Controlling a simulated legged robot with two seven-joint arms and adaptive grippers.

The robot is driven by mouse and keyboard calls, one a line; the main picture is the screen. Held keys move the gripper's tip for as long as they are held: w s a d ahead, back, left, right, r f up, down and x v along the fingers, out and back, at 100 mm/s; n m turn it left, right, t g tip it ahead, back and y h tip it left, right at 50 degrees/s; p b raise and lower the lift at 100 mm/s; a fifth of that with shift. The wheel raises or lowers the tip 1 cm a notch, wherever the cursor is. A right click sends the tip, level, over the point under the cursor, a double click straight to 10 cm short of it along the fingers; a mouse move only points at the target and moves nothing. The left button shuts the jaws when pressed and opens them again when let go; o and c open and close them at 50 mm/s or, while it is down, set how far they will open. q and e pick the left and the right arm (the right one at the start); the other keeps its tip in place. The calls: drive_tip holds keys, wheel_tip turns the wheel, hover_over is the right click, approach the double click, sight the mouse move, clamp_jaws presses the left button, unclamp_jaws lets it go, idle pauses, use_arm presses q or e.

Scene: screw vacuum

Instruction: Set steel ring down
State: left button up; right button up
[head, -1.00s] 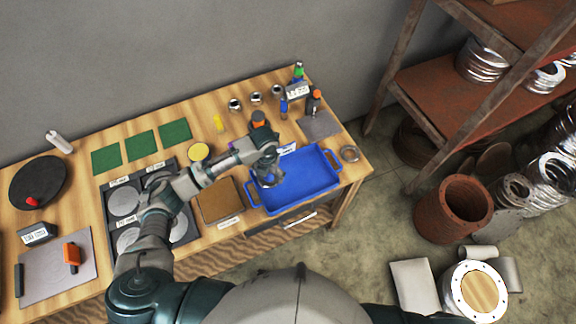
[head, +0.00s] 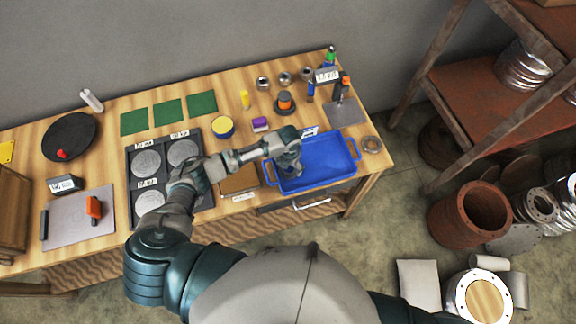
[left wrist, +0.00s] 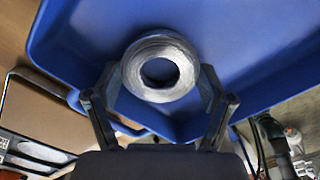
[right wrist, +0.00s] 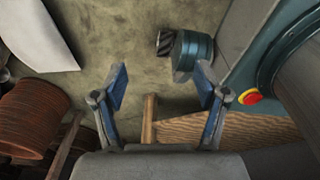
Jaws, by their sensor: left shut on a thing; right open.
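The steel ring (left wrist: 160,69) is a thick silvery ring with a round hole. In the left wrist view it sits between the two fingers of my left gripper (left wrist: 160,85), which is shut on it. Below it is the blue tray (left wrist: 250,35). In the head view my left gripper (head: 289,165) is over the left part of the blue tray (head: 335,165) and hides the ring. I cannot tell whether the ring touches the tray floor. My right gripper (right wrist: 165,90) is open and empty, away from the tray.
A brown pad (head: 240,180) and a dark tray with round discs (head: 147,161) lie left of the blue tray. The blue tray's right part looks empty.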

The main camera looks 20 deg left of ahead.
use_arm(q)
drive_tip(key=shift+d, duration=0.3)
drive_tip(key=o, duration=1.3)
drive_tip(key=shift+w+d+f, duration=0.1)
drive_tip(key=shift+d, duration=0.05)
drive_tip(key=shift+o, duration=0.2)
drive_tip(key=shift+a, duration=0.4)
drive_tip(key=shift+a+r, duration=0.2)
drive_tip(key=shift+r, duration=0.05)
wheel_tip(320, 180, up, 5)
drive_tip(key=shift+f, duration=0.2)
wheel_tip(320, 180, up, 7)
drive_tip(key=shift+b, duration=0.3)
use_arm(e)
drive_tip(key=shift+d+f, duration=0.3)
